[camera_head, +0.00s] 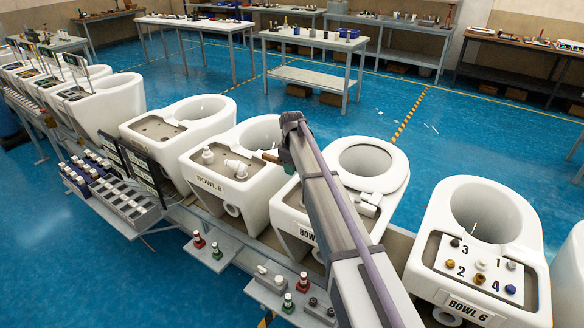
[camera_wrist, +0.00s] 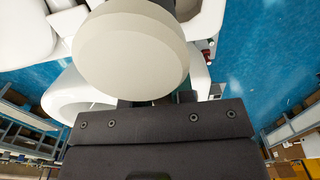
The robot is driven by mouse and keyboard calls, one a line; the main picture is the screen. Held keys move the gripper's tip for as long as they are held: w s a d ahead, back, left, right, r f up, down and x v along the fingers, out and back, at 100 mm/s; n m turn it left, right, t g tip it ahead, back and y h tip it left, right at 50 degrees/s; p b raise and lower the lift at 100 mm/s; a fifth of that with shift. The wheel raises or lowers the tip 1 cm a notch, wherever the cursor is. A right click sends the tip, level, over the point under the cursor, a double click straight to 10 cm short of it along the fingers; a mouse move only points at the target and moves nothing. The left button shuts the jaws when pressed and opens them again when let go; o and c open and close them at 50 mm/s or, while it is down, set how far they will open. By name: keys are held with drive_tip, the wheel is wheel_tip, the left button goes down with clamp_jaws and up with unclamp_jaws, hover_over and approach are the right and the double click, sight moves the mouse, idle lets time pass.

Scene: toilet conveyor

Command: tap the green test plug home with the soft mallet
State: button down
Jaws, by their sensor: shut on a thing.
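My gripper (camera_wrist: 158,101) is shut on the soft mallet, whose large round cream head (camera_wrist: 130,52) fills the upper middle of the wrist view. The head covers most of what lies beyond it. In the camera_head view my gripper (camera_head: 284,152) is above the gap between Bowl 8 (camera_head: 206,181) and the bowl to its right (camera_head: 297,218). A small brown piece shows beside it, possibly part of the mallet. Small pieces with green parts (camera_head: 217,251) stand on the front shelf; I cannot tell whether one is the green test plug.
White fittings (camera_head: 207,155) stand on Bowl 8's deck. Bowl 6 (camera_head: 469,306) at right carries numbered plugs. Grey slotted racks (camera_head: 128,203) stand at front left. My arm hides part of the middle bowl.

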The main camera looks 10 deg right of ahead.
wheel_tip(320, 180, up, 4)
drive_tip(key=p, duration=0.3)
drive_tip(key=shift+f+p, duration=0.2)
drive_tip(key=shift+p, duration=0.15)
drive_tip(key=shift+f+b, duration=0.3)
drive_tip(key=shift+f+b, duration=1.4)
drive_tip(key=shift+b, duration=0.05)
wheel_tip(320, 180, down, 8)
drive_tip(key=b, duration=0.8)
drive_tip(key=shift+f, duration=0.2)
wheel_tip(320, 180, up, 8)
drive_tip(key=p, duration=0.7)
drive_tip(key=shift+f, duration=0.35)
